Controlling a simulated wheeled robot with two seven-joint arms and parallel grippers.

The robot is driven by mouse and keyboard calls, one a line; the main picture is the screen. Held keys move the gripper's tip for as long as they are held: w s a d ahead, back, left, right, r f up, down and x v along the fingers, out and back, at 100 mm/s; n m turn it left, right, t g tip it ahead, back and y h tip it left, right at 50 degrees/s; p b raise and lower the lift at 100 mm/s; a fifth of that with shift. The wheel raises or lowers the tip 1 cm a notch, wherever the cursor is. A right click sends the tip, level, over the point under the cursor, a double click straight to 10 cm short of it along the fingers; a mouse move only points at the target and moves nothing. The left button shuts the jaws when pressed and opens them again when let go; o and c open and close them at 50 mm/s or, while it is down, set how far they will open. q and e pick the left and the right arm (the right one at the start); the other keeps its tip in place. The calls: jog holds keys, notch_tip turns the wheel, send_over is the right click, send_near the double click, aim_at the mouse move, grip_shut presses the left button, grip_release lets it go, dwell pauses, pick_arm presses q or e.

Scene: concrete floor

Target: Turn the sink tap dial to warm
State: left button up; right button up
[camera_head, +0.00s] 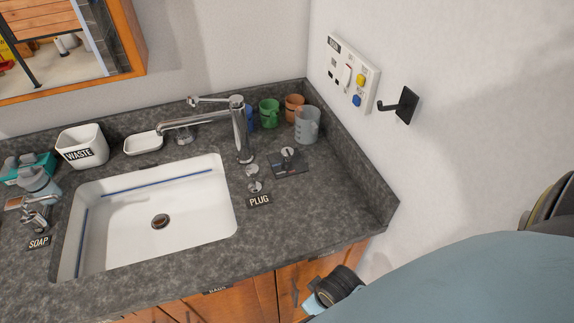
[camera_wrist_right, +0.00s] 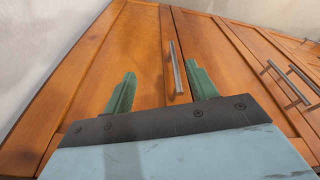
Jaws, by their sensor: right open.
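The chrome sink tap (camera_head: 240,130) stands behind the right rear corner of the white sink (camera_head: 228,220), its spout reaching left over the basin. A small chrome dial (camera_head: 287,154) sits on a dark marked plate (camera_head: 291,170) on the counter right of the tap. The dial's setting is too small to read. In the right wrist view my right gripper (camera_wrist_right: 161,86) is open and empty, its green fingers apart in front of orange cabinet doors (camera_wrist_right: 145,50). In the head view my right arm is low at the right, away from the dial. My left gripper is not in view.
Green (camera_head: 269,112), orange (camera_head: 294,105) and grey (camera_head: 307,125) cups stand behind the dial. A plug knob (camera_head: 254,186) is left of it. A socket panel (camera_head: 352,76) and black hook (camera_head: 402,105) project from the right wall. The counter (camera_head: 335,200) in front of the dial is clear.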

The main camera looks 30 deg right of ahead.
aim_at(288, 150)
jog(key=w+d+r+m+p, duration=0.1)
jog(key=w+r+p, duration=0.25)
jog(key=r, duration=1.35)
jog(key=w+d+r+m, duration=0.1)
jog(key=w+d+m, duration=0.1)
jog(key=w, duration=0.4)
jog(key=w+d+r+m+h, duration=0.1)
jog(key=w+d+m, duration=0.1)
jog(key=w, duration=0.3)
jog(key=w+d+r+m+g, duration=0.1)
jog(key=w+d+m, duration=0.1)
jog(key=w, duration=0.4)
jog(key=shift+w+d+r+h, duration=0.1)
jog(key=shift+w+d+h, duration=0.2)
jog(key=shift+d, duration=0.55)
jog(key=w+d+r+m+g+y, duration=0.15)
jog(key=w+d+r+m, duration=0.25)
jog(key=w+r+m, duration=0.55)
jog(key=w+f+n, duration=0.1)
jog(key=f, duration=0.2)
jog(key=w+f+b, duration=0.1)
jog(key=f, duration=0.3)
jog(key=w+f+n, duration=0.1)
jog(key=f, duration=0.2)
jog(key=shift+a+f+n, duration=0.2)
jog(key=shift+f+n, duration=0.1)
jog(key=shift+n, duration=0.05)
